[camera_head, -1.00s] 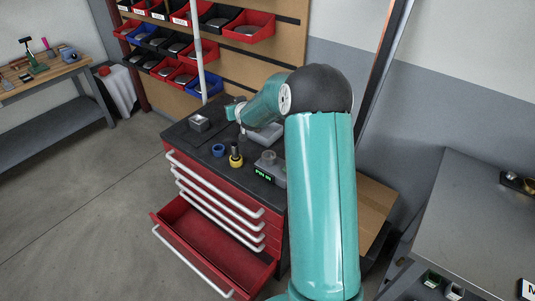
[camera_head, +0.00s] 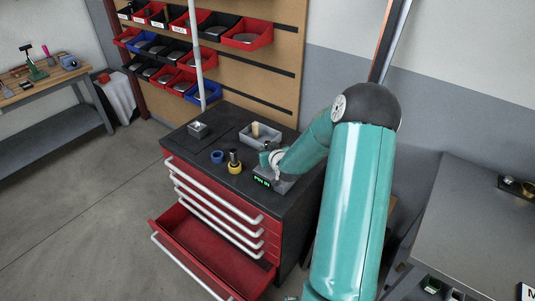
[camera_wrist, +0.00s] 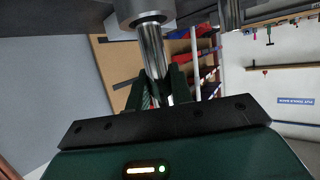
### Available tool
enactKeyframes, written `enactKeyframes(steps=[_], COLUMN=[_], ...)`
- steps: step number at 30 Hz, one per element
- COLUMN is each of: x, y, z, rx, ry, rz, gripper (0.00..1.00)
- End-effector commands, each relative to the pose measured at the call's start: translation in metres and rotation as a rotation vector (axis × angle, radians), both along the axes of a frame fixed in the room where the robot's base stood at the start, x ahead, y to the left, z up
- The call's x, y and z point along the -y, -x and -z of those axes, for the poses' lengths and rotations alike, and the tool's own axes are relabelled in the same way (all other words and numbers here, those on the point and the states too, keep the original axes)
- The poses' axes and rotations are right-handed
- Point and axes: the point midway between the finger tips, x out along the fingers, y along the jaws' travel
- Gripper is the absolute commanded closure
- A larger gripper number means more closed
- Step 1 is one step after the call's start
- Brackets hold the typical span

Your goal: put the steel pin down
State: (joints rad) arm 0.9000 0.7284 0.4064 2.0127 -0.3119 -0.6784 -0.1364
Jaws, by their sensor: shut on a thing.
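The steel pin (camera_wrist: 153,52) is a shiny bare rod between the dark green fingers of my gripper (camera_wrist: 162,88) in the wrist view. The fingers are shut on it. Its far end meets a grey round metal part (camera_wrist: 139,12) at the top of that view; I cannot tell whether it is inside or only in front of it. In the head view my gripper (camera_head: 270,157) is low at the right part of the cabinet top, at a grey unit (camera_head: 283,185) with a lit green display. The pin cannot be made out there.
On the black cabinet top (camera_head: 205,148) are a grey tray (camera_head: 271,139) holding a tan cylinder (camera_head: 255,130), a blue ring (camera_head: 217,156), a yellow-based dark piece (camera_head: 235,164) and a small metal box (camera_head: 198,129). The lowest red drawer (camera_head: 205,245) is open. Bins hang behind.

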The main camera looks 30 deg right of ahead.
Motion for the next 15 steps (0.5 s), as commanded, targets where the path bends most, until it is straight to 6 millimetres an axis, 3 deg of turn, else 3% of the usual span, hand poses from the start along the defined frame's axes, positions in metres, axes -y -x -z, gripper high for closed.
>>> enactKeyframes(steps=[4,14,15], x=[-0.001,-0.001,-0.001], y=[-0.001,-0.001,0.0], z=[0.019,0.022,0.023], rx=[0.001,0.0,-0.001], ry=[-0.003,0.0,-0.002], rz=[-0.001,-0.001,-0.001], gripper=[1.0,1.0,0.72])
